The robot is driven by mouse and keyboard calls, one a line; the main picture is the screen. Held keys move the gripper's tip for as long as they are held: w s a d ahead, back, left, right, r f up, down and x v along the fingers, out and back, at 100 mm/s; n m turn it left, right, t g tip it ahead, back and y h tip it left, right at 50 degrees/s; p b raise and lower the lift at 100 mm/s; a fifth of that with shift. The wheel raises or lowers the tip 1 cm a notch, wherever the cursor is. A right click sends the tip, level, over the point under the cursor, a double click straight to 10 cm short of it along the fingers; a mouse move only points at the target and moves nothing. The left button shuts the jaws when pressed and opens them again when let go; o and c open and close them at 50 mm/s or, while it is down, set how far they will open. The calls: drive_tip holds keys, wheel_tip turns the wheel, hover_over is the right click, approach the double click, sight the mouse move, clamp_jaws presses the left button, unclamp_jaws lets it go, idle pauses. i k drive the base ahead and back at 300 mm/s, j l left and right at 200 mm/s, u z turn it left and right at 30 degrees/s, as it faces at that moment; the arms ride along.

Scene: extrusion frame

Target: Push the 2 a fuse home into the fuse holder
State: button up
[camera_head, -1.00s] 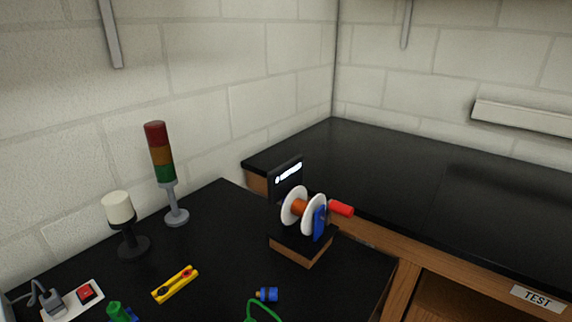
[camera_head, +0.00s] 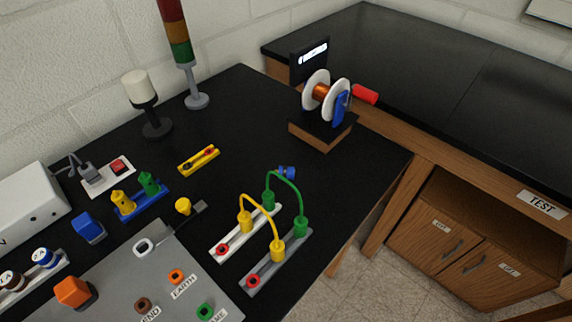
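My gripper is not in view. At the lower left edge, a pale strip (camera_head: 58,266) holds a brown-and-white round piece (camera_head: 12,281) and a blue-and-white round piece (camera_head: 43,257). The brown one carries a partly readable label ending in "A"; I cannot tell whether either is the 2 A fuse. I cannot pick out the fuse holder with certainty. A grey panel (camera_head: 190,268) in the lower left carries an orange block (camera_head: 73,292), several coloured sockets and labels, including "EARTH". The panel and strip are cut off by the picture edge.
Yellow and green leads (camera_head: 287,180) arch between two socket strips (camera_head: 293,262) near the bench edge. A coil stand (camera_head: 322,132), a signal tower (camera_head: 183,60), a white-topped post (camera_head: 140,88) and a yellow strip (camera_head: 199,160) stand farther back.

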sight(48, 259)
drive_tip(key=u, duration=1.55)
